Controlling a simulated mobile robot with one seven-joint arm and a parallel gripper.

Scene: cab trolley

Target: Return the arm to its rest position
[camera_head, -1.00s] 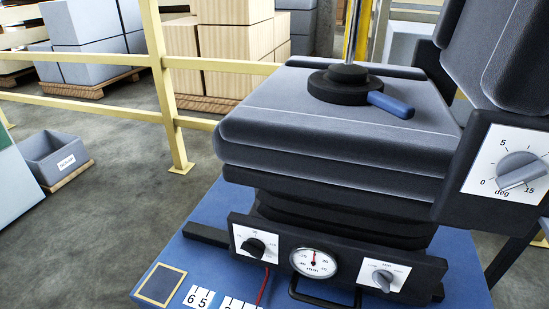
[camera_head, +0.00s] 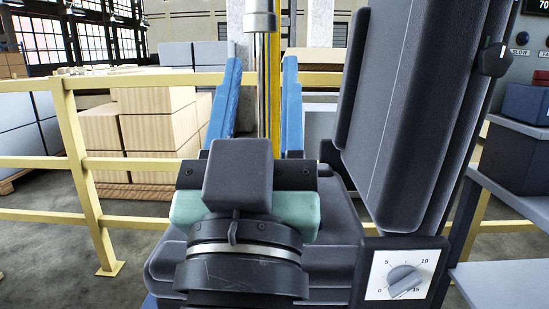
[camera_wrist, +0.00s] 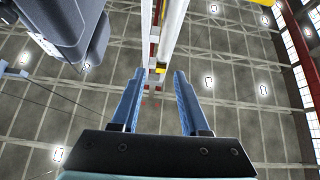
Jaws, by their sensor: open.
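My gripper (camera_head: 262,108) stands upright in the middle of the head view, in front of the seat. Its two blue fingers point up and are spread wide apart, with nothing held between them. In the wrist view my gripper (camera_wrist: 160,100) also shows empty, with the hall ceiling beyond the fingers. A yellow and chrome upright post (camera_head: 262,60) shows between the fingers in the head view, behind them. My wrist hides much of the grey seat cushion (camera_head: 335,270).
The grey backrest (camera_head: 410,110) rises just right of my gripper, with a dial panel (camera_head: 402,276) below it. A shelf unit (camera_head: 510,205) stands at the far right. A yellow railing (camera_head: 85,180) and stacked boxes (camera_head: 155,135) stand behind to the left.

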